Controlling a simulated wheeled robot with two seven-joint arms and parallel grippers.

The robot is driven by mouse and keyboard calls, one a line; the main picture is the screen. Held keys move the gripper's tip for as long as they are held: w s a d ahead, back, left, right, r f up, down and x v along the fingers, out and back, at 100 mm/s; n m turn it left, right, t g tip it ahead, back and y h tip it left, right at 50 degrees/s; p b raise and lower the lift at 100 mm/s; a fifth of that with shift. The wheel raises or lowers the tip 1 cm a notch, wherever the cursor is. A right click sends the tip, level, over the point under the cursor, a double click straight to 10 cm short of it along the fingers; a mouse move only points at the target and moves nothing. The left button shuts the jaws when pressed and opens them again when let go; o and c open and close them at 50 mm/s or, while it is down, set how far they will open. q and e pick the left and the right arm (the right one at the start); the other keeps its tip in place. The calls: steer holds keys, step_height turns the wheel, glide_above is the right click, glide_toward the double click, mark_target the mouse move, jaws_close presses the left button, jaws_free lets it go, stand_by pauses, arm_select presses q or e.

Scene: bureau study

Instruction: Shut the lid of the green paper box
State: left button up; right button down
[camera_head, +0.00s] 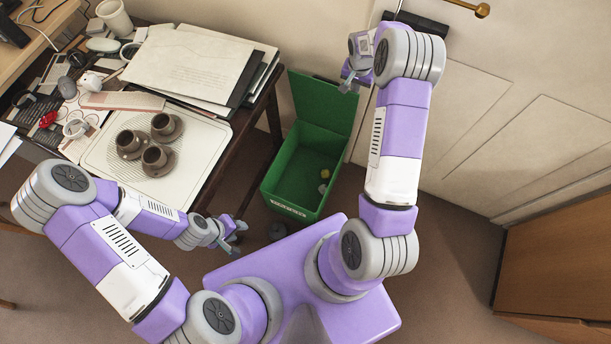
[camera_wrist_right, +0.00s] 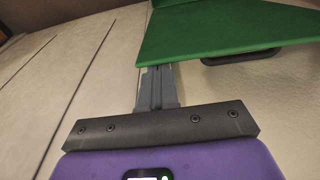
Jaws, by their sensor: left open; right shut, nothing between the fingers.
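The green paper box (camera_head: 299,178) stands on the floor between the desk and the door. Its lid (camera_head: 322,103) is open and stands up at the back. A few small items lie inside the box. My right gripper (camera_head: 349,84) is shut and empty, close to the right edge of the raised lid. In the right wrist view the gripper (camera_wrist_right: 158,88) points toward the lid (camera_wrist_right: 215,32); I cannot tell whether they touch. My left gripper (camera_head: 236,230) is open and empty, in front of the box at its left, beside the desk.
The desk (camera_head: 222,160) at left carries a tray (camera_head: 192,172) with several brown cups, stacked papers (camera_head: 190,62) and clutter. The door (camera_head: 500,120) rises behind and right of the box. A wooden cabinet (camera_head: 560,255) stands at far right. Carpet (camera_head: 450,255) is clear between.

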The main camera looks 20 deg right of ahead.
steer(key=s+a+f, duration=0.1)
steer(key=s+a, duration=0.3)
steer(key=shift+a+f+b, duration=0.15)
steer(key=shift+a+b, duration=0.2)
steer(key=shift+a, duration=0.05)
steer(key=shift+s, duration=0.1)
stand_by(0.3)
steer(key=s+a+f, duration=0.2)
steer(key=s+a, duration=0.1)
steer(key=a, duration=0.1)
steer(key=shift+s+a+f+b, duration=0.25)
steer(key=shift+s+a+b, duration=0.05)
steer(key=shift+s+b, duration=0.1)
steer(key=shift+a+f, duration=0.1)
